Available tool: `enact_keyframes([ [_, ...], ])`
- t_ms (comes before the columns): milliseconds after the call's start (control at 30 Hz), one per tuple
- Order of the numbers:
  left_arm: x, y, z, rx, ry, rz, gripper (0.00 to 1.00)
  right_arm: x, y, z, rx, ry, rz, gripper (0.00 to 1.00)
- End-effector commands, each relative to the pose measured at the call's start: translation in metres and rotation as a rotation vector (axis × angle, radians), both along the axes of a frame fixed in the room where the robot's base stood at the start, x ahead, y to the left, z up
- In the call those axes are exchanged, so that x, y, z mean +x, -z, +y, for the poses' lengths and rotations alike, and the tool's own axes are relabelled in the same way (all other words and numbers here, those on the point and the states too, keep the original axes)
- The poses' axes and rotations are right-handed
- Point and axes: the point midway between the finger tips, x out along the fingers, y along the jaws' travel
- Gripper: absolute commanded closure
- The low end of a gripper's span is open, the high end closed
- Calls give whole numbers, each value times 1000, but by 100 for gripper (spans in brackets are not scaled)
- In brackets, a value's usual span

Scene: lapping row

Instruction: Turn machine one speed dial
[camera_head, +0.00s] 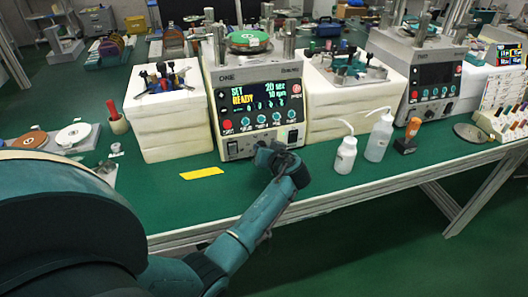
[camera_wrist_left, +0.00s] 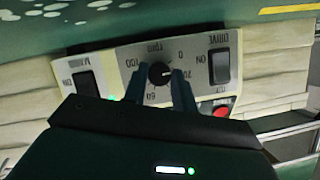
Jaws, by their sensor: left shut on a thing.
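Machine one (camera_head: 222,75), marked ONE, stands on the green bench with a lit screen and a row of blue knobs. In the left wrist view its lower panel appears upside down. The black speed dial (camera_wrist_left: 159,72) sits among rpm markings there, its pale pointer line facing right, toward the 20 side. My left gripper (camera_wrist_left: 160,80) has its two fingers on either side of the dial and is shut on it. In the head view my left gripper (camera_head: 273,153) is at the machine's lower front, and hides the dial. My right gripper is not in view.
A drive switch (camera_wrist_left: 220,66) and a red button (camera_wrist_left: 222,111) lie right of the dial in the wrist view; a mains switch (camera_wrist_left: 86,84) lies left. Two white bottles (camera_head: 346,155) (camera_head: 379,138) stand right of my gripper. A yellow strip (camera_head: 201,173) lies on the bench.

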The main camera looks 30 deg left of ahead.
Motion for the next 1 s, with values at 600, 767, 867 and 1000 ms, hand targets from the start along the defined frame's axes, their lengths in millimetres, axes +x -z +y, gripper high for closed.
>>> enact_keyframes([
  [600, 4, 1, -2, 357, 1, 411, 96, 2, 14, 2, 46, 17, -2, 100],
  [767, 5, 1, -2, 418, 2, 480, 96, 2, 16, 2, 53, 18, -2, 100],
  [867, 5, 1, -2, 445, 1, 512, 96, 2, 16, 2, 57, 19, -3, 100],
  [1000, 5, 1, -2, 469, 2, 542, 96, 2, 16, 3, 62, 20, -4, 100],
])
